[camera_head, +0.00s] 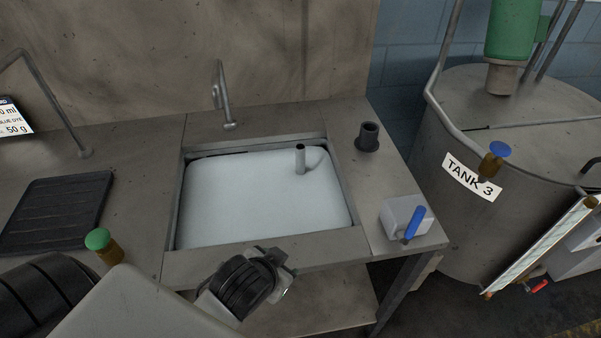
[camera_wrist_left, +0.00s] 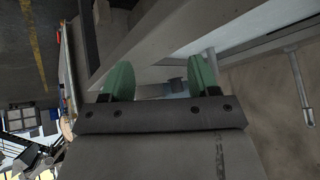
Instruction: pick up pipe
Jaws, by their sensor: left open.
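A short grey upright pipe (camera_head: 300,160) stands in the right rear part of the white-filled sink (camera_head: 260,200), its lower end at the white surface. A dark, hollow, flanged cylinder (camera_head: 368,138) stands on the counter right of the sink. My left gripper (camera_wrist_left: 160,80) shows in the left wrist view with its two green fingers apart and nothing between them. My right gripper is not in view.
A faucet (camera_head: 224,100) rises behind the sink. A box with a blue handle (camera_head: 413,222) sits at the counter's front right. A green-topped valve (camera_head: 102,245) and a black ribbed mat (camera_head: 60,205) are at left. Tank 3 (camera_head: 450,225) stands at right.

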